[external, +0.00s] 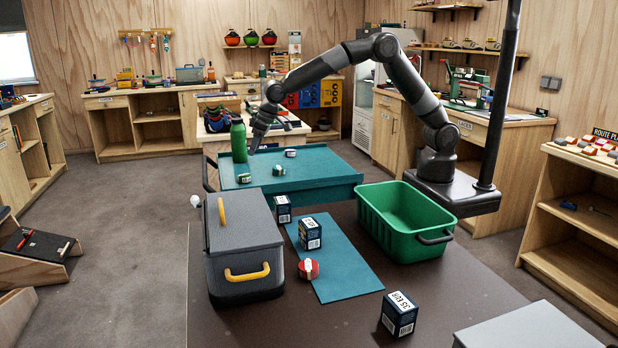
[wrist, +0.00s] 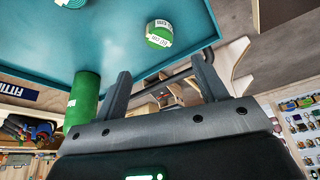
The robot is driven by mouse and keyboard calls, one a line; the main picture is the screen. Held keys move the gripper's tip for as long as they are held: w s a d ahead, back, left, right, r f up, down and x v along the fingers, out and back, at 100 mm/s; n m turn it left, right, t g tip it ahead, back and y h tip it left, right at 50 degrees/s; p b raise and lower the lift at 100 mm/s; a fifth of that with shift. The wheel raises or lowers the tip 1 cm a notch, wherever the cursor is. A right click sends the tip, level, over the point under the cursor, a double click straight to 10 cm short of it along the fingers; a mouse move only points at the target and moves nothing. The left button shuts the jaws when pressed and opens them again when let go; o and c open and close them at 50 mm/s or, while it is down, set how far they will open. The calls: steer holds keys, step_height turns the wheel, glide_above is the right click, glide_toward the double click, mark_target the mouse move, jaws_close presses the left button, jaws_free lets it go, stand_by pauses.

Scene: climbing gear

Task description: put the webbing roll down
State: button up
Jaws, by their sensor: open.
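Several small webbing rolls lie on the teal tray-like surface (external: 325,187). A green roll (external: 244,178) is at its front left, another roll (external: 279,170) is near the middle, and a dark roll with a pale label (external: 290,152) is farther back. A red roll (external: 308,268) lies on the nearer teal mat (external: 345,277). My gripper (external: 251,151) is open and empty above the back left of the teal surface. In the wrist view, a labelled green roll (wrist: 160,34) lies beyond my open fingers (wrist: 164,85), apart from them. I cannot tell which roll the task names.
A green bottle (external: 238,141) stands close left of my gripper. A grey lidded box (external: 245,240), small dark boxes (external: 310,233) and an empty green crate (external: 372,218) stand on the nearer table. The right of the teal surface is clear.

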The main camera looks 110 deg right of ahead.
steer(key=s+a+r+n, duration=0.1)
steer(key=s+a+r, duration=0.3)
steer(key=s+r, duration=0.55)
steer(key=s+a+r+n, duration=0.1)
steer(key=s+a+r, duration=0.2)
steer(key=s+r, duration=0.7)
steer(key=s+a+f+n+y, duration=0.1)
steer(key=s+a+f, duration=0.1)
steer(key=s, duration=1.2)
steer(key=s+a+f+n+t, duration=0.1)
steer(key=s+f, duration=0.3)
steer(key=s, duration=0.9)
steer(key=shift+s+a+n+y, duration=0.3)
steer(key=shift+s+a+y, duration=0.1)
steer(key=shift+a, duration=0.4)
stand_by(2.6)
